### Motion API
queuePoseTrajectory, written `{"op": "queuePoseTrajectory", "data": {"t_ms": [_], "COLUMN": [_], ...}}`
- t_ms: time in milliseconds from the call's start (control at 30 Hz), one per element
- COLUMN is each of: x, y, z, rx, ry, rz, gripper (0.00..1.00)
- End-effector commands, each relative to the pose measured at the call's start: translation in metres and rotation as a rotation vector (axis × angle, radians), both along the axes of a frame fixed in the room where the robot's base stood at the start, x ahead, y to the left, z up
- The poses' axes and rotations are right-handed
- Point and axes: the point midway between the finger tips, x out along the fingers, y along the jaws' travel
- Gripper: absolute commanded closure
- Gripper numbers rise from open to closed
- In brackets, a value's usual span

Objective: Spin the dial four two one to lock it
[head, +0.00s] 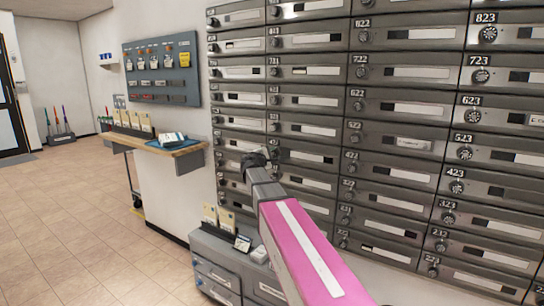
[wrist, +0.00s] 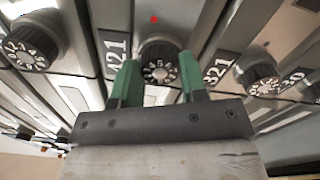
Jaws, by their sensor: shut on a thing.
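The round black dial (wrist: 160,70) with white numbers sits on a grey mailbox door in the middle of the wrist view. The label 421 (wrist: 116,50) is just left of it. My gripper (wrist: 159,62) has its two green fingers on either side of this dial, shut on it. The dial's lower edge is close to the gripper's dark body. In the head view my arm reaches to the mailbox wall (head: 420,62) in the second visible column, and its end hides the dial there. I cannot read the dial's setting.
Neighbouring dials sit close on both sides, one at left (wrist: 30,45) and one by the label 321 (wrist: 217,68). A wooden shelf (head: 170,148), a grey key board (head: 161,70) and a low grey cabinet (head: 218,262) stand left of the wall. The tiled floor at left is clear.

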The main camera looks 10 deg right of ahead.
Motion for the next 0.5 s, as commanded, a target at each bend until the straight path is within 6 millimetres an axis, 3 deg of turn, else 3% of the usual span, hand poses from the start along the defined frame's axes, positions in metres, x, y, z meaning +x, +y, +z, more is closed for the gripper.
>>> {"op": "queuePoseTrajectory", "data": {"t_ms": [500], "x": [-0.0006], "y": [-0.0003], "z": [-0.0007], "rx": [0.347], "ry": [-0.347], "rz": [-0.001], "gripper": [0.84]}}
